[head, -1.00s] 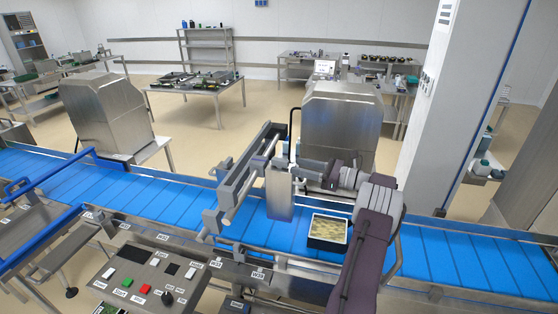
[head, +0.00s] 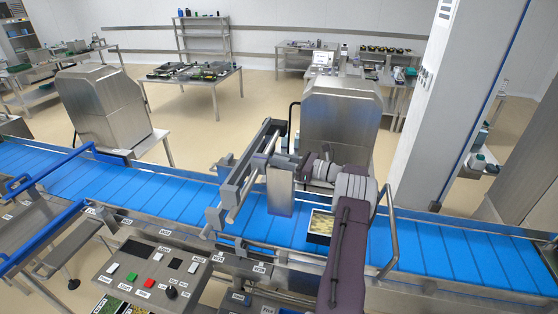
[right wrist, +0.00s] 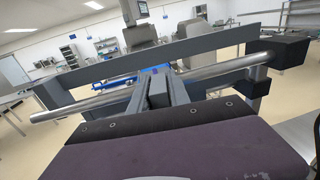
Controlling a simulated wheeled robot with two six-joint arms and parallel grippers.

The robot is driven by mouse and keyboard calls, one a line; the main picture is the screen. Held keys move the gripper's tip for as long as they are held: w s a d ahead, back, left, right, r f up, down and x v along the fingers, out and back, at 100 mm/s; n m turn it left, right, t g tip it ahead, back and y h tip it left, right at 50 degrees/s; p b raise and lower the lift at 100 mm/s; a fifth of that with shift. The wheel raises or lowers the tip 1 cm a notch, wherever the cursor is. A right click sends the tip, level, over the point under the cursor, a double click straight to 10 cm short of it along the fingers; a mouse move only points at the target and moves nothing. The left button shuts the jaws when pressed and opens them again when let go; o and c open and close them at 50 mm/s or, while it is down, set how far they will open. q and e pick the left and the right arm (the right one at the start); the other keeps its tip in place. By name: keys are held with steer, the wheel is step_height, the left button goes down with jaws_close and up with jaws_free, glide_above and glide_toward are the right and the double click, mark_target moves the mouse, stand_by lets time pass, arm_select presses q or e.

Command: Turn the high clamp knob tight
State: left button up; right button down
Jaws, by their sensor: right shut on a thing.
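The clamp is a grey frame (head: 236,181) with dark bars and round steel rods, standing over the blue conveyor. My right gripper (head: 261,162) reaches it from the right and is shut at its upper part. The high clamp knob is hidden by the fingers, so I cannot tell how far it is turned. In the right wrist view the gripper (right wrist: 158,88) points straight at the frame, its fingers close together between the long grey bar (right wrist: 205,50) and the steel rod (right wrist: 105,101). My left gripper is not in view.
The blue conveyor (head: 455,257) runs across the scene. A filled tray (head: 321,224) sits on it just right of the clamp. A control panel (head: 150,272) with buttons is at the front. Blue guard rails (head: 45,170) stand at the left, a steel housing (head: 340,115) behind.

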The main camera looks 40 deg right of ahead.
steer(key=shift+f+m+t+h+b, duration=0.1)
steer(key=shift+m+t+h+b, duration=0.6)
steer(key=shift+h, duration=0.4)
steer(key=m+h+b, duration=0.1)
steer(key=h+b, duration=0.1)
steer(key=b, duration=0.1)
steer(key=m+h+b, duration=0.2)
steer(key=h+b, duration=0.1)
steer(key=f+m+t+h+b, duration=0.1)
steer(key=m+h+b, duration=0.1)
steer(key=h+b, duration=0.1)
steer(key=shift+d, duration=0.1)
steer(key=m+h+b, duration=0.1)
steer(key=b, duration=0.3)
steer(key=m+h+b, duration=0.1)
steer(key=h+b, duration=0.1)
steer(key=b, duration=0.2)
steer(key=m+g+h+b, duration=0.1)
steer(key=m+h+b, duration=0.1)
steer(key=b, duration=0.2)
steer(key=shift+d+r, duration=0.2)
steer(key=shift+r, duration=0.15)
steer(key=shift+r+h+b, duration=0.15)
steer(key=shift+h+b, duration=0.35)
steer(key=shift+r, duration=0.15)
steer(key=c, duration=1.3)
jaws_free()
